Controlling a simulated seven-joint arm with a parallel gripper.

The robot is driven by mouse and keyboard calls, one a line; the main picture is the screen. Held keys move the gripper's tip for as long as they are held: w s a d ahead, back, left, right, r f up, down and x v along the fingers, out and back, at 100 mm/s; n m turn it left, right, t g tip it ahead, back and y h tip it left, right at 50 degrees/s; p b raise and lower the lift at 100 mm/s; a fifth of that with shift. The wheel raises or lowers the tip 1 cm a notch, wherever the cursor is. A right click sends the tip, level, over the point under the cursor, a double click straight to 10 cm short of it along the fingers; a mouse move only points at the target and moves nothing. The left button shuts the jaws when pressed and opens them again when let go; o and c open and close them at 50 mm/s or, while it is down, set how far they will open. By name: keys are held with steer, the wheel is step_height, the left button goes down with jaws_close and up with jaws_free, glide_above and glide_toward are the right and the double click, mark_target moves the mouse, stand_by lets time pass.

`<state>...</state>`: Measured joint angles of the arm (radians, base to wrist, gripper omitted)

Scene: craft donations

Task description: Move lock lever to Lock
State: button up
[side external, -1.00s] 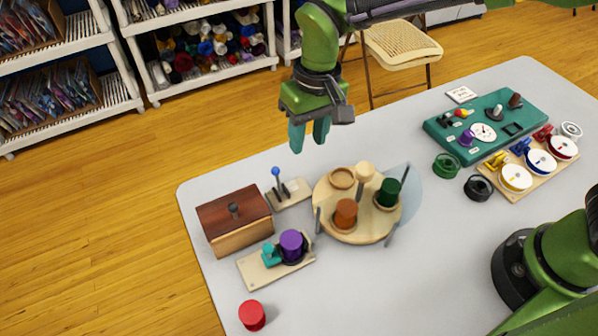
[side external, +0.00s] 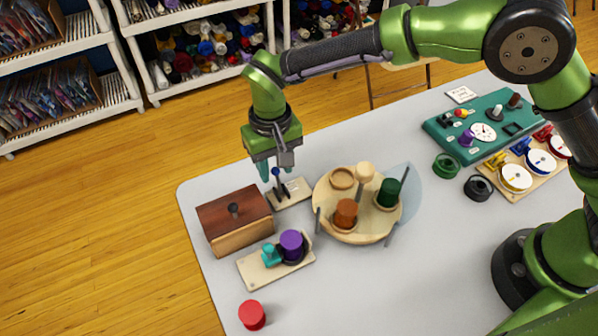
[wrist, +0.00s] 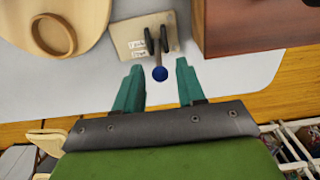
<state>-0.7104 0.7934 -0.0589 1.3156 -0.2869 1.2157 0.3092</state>
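The lock lever (side external: 276,176) has a blue ball knob on a dark stem and stands on a small beige plate (side external: 297,190) between the wooden box and the round wooden turntable. In the wrist view the blue knob (wrist: 159,73) is between and slightly beyond my fingertips, with dark brackets beside the stem. Small labels on the plate (wrist: 128,36) are too blurred to read. My gripper (side external: 276,172) has teal fingers pointing down around the knob's height. In the wrist view my gripper (wrist: 158,72) is open, with a gap on both sides of the knob.
The wooden box (side external: 228,218) stands close to the lever plate on one side. The turntable (side external: 358,228) with spools and upright pegs is on the other. A plate (side external: 256,272) with a purple spool and a red spool (side external: 252,315) lie nearer the front.

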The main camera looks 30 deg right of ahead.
steer(key=shift+f, duration=0.7)
steer(key=c, duration=0.7)
steer(key=shift+s+r, duration=0.3)
steer(key=shift+s, duration=0.6)
